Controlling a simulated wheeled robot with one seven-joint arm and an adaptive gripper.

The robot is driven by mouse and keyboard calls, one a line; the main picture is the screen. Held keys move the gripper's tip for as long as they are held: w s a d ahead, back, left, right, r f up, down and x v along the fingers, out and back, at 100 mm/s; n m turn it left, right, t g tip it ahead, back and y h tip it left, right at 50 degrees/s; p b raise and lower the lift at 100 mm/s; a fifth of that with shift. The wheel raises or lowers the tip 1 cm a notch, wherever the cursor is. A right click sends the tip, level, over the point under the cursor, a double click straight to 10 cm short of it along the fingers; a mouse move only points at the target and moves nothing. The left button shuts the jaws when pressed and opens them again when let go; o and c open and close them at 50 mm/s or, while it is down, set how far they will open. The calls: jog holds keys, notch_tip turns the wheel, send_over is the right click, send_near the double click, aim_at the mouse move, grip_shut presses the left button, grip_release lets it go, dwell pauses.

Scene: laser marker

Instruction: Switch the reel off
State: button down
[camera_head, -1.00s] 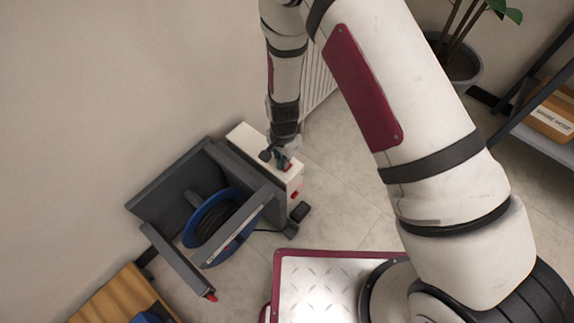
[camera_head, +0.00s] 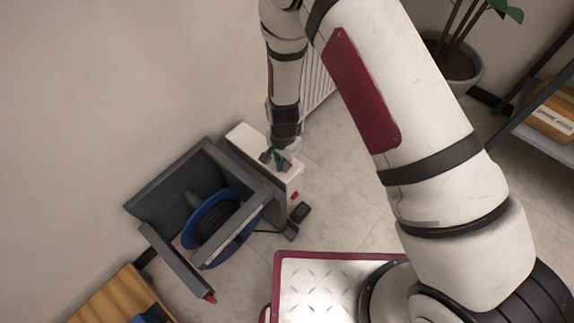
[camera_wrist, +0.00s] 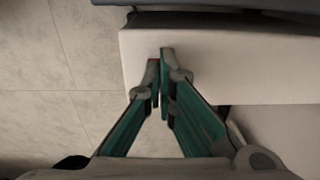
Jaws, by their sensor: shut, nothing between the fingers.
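The reel (camera_head: 203,218), a blue drum wound with black cable, sits in a dark grey frame on the floor at lower left of the head view. A white box (camera_head: 246,133) stands along the frame's right side; its pale top also shows in the wrist view (camera_wrist: 240,62). A small red part (camera_head: 295,195) is on the box's end face. My gripper (camera_head: 281,167) is at the box's top near that end, its fingers together and empty. In the wrist view the fingertips (camera_wrist: 160,60) overlap the box top, with a sliver of red beside them. Contact is unclear.
A wooden piece (camera_head: 120,300) with a blue item lies at lower left. A wall and radiator are behind the box. A potted plant (camera_head: 462,75) and a shelf (camera_head: 545,145) stand at right.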

jog(key=shift+r+p, duration=2.55)
jog(key=shift+r, duration=0.95)
